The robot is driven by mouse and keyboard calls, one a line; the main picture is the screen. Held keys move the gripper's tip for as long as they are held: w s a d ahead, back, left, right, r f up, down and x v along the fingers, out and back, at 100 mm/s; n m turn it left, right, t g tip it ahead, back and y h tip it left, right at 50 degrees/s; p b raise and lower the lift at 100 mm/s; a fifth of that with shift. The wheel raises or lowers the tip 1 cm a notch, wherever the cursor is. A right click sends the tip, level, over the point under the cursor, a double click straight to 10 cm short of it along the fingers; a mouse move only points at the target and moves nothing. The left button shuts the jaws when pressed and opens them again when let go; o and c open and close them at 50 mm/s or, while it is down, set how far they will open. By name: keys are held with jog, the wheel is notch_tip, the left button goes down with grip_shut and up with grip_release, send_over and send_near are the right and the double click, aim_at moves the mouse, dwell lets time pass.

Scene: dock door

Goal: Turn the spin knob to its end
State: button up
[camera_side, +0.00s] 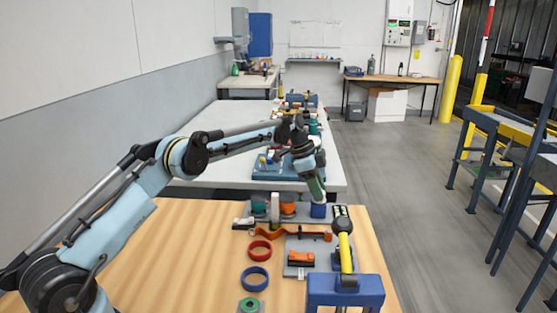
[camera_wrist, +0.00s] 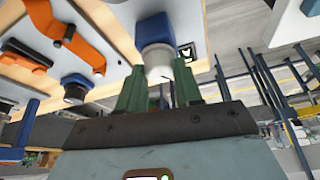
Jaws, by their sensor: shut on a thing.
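The spin knob (camera_wrist: 157,62) is a pale, rounded cylinder on a blue block (camera_wrist: 153,28) in the wrist view. My gripper (camera_wrist: 160,78) has one green finger on each side of the knob and is shut on it. In the side view my gripper (camera_side: 318,197) reaches down to the blue block (camera_side: 319,211) at the far edge of the wooden table. The knob itself is hidden there behind the fingers. Any mark showing how far the knob is turned is not visible.
An orange wavy handle (camera_side: 290,233) lies just in front. A red ring (camera_side: 260,251), a blue ring (camera_side: 255,279) and a blue block with a yellow lever (camera_side: 346,289) are nearer. An orange and a green part stand left of the gripper. The table's left side is bare.

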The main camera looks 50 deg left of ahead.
jog(key=shift+m+g, duration=0.3)
jog(key=shift+m, duration=0.4)
jog(key=o, duration=1)
jog(key=shift+o, duration=0.2)
jog(key=s+a+r, duration=0.2)
jog(key=a, duration=0.4)
jog(key=s+a+r, duration=0.2)
jog(key=s+a, duration=0.1)
jog(key=a, duration=0.3)
jog(key=shift+s+a+r, duration=0.35)
jog(key=shift+a, duration=0.05)
